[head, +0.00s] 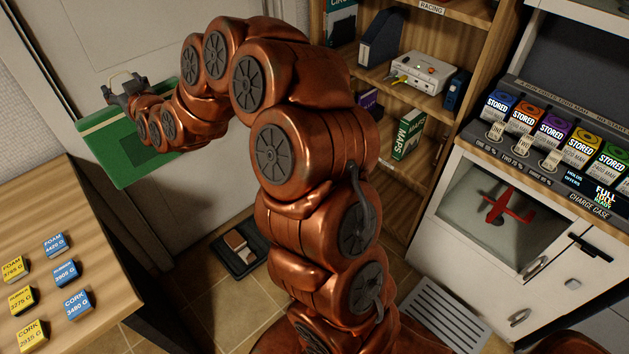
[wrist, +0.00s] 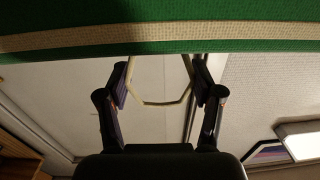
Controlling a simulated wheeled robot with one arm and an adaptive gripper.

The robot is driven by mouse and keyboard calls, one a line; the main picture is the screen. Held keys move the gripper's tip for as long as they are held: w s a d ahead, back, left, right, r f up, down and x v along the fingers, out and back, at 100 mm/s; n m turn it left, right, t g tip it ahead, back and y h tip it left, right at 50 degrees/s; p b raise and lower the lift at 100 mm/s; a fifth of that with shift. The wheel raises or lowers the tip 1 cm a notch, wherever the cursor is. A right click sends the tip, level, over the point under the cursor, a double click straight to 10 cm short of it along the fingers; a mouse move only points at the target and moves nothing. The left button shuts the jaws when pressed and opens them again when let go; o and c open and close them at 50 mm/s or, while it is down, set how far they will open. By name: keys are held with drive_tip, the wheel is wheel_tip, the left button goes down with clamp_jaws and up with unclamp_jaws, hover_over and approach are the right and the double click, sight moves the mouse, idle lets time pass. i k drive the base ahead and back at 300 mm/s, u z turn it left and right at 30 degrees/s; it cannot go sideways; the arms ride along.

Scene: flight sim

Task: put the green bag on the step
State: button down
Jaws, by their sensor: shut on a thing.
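The green bag (head: 117,150) hangs at the left in the head view, in front of a pale door, partly hidden by my arm. My gripper (head: 124,86) is at its upper edge, where a cream handle loop (head: 120,77) shows. In the wrist view the green bag (wrist: 160,24) with its beige band fills the top. The cream handle (wrist: 160,102) loops between the two fingers of my gripper (wrist: 160,82), which is shut on the bag.
A wooden table (head: 95,265) with several yellow and blue labelled blocks stands at lower left. A dark mat (head: 237,268) with a brown and white item lies on the tiled floor. A grey slotted panel (head: 446,312), a bookshelf (head: 480,60) and a white cabinet (head: 460,170) are at right.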

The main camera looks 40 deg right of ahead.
sight(443, 324)
drive_tip(key=z, duration=0.45)
drive_tip(key=k, duration=0.6)
drive_tip(key=z, duration=0.4)
drive_tip(key=k, duration=1.5)
drive_tip(key=u, duration=0.7)
